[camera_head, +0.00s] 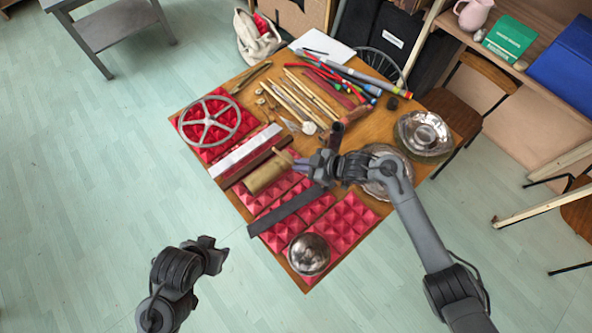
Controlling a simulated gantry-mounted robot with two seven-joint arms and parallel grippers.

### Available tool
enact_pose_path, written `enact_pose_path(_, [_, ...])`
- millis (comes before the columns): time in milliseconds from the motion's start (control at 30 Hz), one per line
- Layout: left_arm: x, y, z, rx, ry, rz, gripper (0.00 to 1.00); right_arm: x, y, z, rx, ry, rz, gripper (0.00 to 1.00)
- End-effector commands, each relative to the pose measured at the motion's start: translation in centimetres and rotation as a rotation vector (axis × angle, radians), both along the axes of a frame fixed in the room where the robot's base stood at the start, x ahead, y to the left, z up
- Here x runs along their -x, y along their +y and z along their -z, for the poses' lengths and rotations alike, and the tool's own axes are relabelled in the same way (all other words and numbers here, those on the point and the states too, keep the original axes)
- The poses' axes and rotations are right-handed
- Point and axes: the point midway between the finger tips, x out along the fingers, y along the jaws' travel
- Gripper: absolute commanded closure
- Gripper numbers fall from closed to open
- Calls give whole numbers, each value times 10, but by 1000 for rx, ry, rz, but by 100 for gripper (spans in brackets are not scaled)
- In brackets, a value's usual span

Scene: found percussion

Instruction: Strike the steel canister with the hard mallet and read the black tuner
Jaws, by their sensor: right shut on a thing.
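My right gripper (312,165) is over the middle of the wooden table, shut on a dark rod (338,130) that looks like the hard mallet. The rod's end sticks up beyond the jaws, and the rest is hidden by the gripper. A shiny round steel piece (309,254), which looks like the canister seen from above, sits on red pyramid foam at the table's near corner, apart from the gripper. My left gripper (212,252) is off the table at the lower left, holding nothing that I can see; its jaw gap is unclear. I cannot pick out the black tuner with certainty.
A spoked wheel (209,121) is at the left. Sticks (303,97) lie at the back. A silver bowl (424,132) and a metal disc (374,188) are right.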

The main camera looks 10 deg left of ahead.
Motion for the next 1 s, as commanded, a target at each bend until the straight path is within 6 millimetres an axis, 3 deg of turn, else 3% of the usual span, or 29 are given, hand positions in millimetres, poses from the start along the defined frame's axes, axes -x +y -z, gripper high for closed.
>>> enact_pose_path(567, [0,0,3,1,-1,-1,57,-4,-4,0,2,-4,-2,100])
enact_pose_path(867, [-1,-2,48,10,-1,-6,57,-40,-39,20,107,-136,-66,100])
enact_pose_path(1000, [0,-2,39,8,7,-6,57,-36,-36,11,110,-140,-76,100])
